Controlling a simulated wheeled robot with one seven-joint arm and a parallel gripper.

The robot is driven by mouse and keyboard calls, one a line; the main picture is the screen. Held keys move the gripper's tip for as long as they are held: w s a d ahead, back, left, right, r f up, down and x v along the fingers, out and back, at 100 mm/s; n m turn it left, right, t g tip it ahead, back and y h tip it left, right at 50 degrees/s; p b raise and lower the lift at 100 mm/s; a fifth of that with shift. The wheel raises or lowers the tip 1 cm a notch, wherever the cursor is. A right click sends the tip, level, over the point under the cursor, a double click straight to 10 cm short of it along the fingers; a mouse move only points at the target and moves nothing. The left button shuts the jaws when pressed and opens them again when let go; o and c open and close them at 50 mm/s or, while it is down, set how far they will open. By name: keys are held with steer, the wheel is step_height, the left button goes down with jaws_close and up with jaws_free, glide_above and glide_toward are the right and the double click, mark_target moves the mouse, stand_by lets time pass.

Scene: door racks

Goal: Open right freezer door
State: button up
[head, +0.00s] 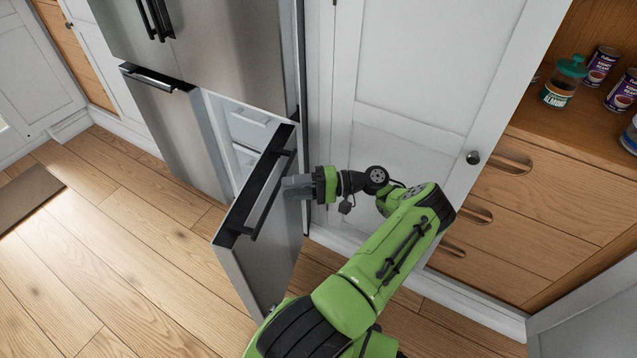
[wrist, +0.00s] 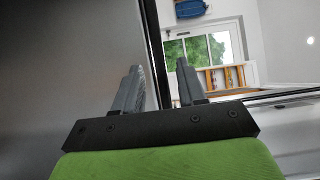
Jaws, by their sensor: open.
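The right freezer door (head: 268,258) is a steel panel at the lower right of the fridge. In the head view it stands partly open, swung out toward the camera, with white freezer inside (head: 243,128) showing behind it. Its black bar handle (head: 268,195) runs along the upper part of its front face. My gripper (head: 286,187) is open beside the front face, right of the handle, fingers pointing left. A grey surface (wrist: 60,70) fills the left side. I cannot tell whether the fingers touch the door.
The left freezer door (head: 175,130) is shut. A tall white cabinet door (head: 425,65) stands right of the fridge, close behind my arm. Wooden drawers (head: 510,215) and a shelf with cans (head: 600,65) are farther right. The wooden floor (head: 130,240) at left is clear.

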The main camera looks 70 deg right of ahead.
steer(key=b+v, duration=0.1)
steer(key=v, duration=1)
steer(key=shift+s, duration=0.2)
steer(key=shift+d+f, duration=0.1)
